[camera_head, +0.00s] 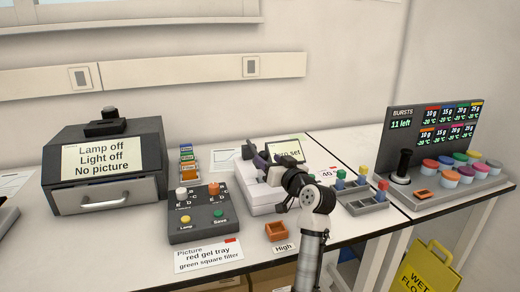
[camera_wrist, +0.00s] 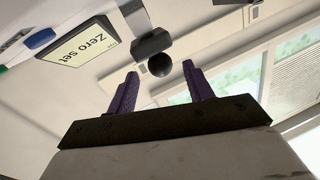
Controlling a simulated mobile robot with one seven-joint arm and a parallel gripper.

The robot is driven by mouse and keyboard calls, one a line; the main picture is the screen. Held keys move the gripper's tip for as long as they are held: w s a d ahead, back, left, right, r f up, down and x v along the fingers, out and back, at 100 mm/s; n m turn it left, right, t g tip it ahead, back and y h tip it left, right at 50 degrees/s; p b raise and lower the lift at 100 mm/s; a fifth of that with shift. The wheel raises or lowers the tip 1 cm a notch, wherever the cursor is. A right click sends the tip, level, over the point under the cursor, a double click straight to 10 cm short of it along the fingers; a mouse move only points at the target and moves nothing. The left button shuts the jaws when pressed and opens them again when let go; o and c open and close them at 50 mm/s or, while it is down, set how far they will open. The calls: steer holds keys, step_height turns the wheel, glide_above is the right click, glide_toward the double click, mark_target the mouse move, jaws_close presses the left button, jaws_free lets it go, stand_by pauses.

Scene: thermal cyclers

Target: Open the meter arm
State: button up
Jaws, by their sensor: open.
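The meter is a white instrument (camera_head: 262,196) in the middle of the bench, with a yellowish "Zero set" display (camera_head: 287,150) at its back. The display also shows at upper left in the wrist view (camera_wrist: 78,47). My gripper (camera_head: 263,160) is over the meter and hides much of its top in the head view. In the wrist view, my gripper (camera_wrist: 160,80) has its two purple fingers apart and empty. A dark block with a black ball (camera_wrist: 159,65), apparently the meter arm's end and knob, lies just beyond and between the fingertips. I cannot tell whether anything touches it.
A dark box with a lamp label (camera_head: 104,165) and a button panel (camera_head: 198,213) stand to the left. An orange tray (camera_head: 276,231) is in front. A grey rack (camera_head: 364,205) and a bursts console (camera_head: 450,185) stand to the right. A yellow floor sign (camera_head: 428,270) is below.

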mark_target(260, 153)
steer(key=p+x, duration=0.1)
steer(key=x, duration=0.5)
steer(key=shift+w, duration=0.1)
steer(key=shift+c, duration=0.3)
jaws_close()
